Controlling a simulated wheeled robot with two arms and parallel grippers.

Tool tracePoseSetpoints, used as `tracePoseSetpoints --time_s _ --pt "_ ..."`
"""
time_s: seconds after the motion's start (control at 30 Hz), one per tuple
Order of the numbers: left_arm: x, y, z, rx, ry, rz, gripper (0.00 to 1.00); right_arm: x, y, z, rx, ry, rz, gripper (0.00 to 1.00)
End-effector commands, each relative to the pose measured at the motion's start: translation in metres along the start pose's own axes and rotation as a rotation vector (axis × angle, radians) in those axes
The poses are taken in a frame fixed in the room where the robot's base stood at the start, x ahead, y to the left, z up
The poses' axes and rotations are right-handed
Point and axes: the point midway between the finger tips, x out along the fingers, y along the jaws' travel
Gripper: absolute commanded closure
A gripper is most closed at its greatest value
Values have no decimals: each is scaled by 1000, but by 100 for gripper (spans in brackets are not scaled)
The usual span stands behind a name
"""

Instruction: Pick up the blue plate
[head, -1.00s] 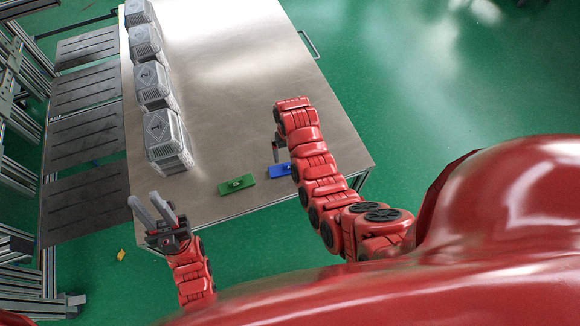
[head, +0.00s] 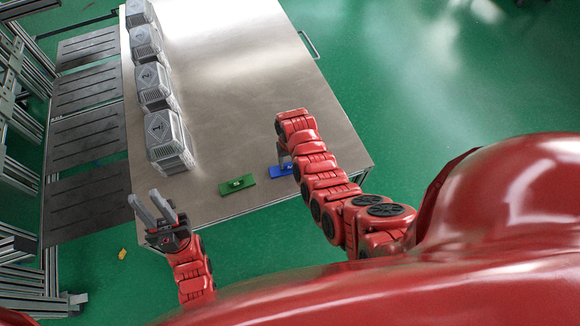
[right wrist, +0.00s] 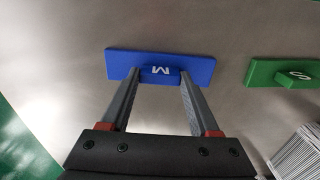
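The blue plate (head: 279,172) lies on the metal table near its front edge, partly hidden by my right arm in the head view. In the right wrist view the blue plate (right wrist: 200,66) has a raised blue block marked "M" (right wrist: 160,74) in its middle. My right gripper (right wrist: 158,74) is open, with its fingertips on either side of that block and a gap on each side. In the head view my right gripper (head: 282,158) is just above the plate, mostly hidden by the arm. My left gripper (head: 145,197) is open and empty, off the table's front-left corner.
A green plate (head: 238,185) marked "S" lies left of the blue one. Several grey crates (head: 168,140) stand in a row along the table's (head: 230,90) left side. The table's middle and right are clear. The front edge is close to both plates.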

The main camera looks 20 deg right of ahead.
Motion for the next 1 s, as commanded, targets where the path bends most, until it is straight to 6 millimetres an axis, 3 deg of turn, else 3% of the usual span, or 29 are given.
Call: tracePoseSetpoints --time_s 0.03,0.27,0.67,0.87,0.97,1.0 --pt "0 0 0 0 0 0 72 0 0 0 0 0 0 58" --pt "0 0 0 0 0 0 72 0 0 0 0 0 0 98" --pt "-1 0 0 0 0 0 72 -3 0 -1 0 2 0 98" --pt "-6 0 1 0 0 0 72 -18 -1 0 0 4 0 98" --pt "-13 1 2 0 0 0 72 -35 0 -2 1 9 0 98" --pt "-12 1 2 0 0 0 72 -35 2 8 2 6 0 98"
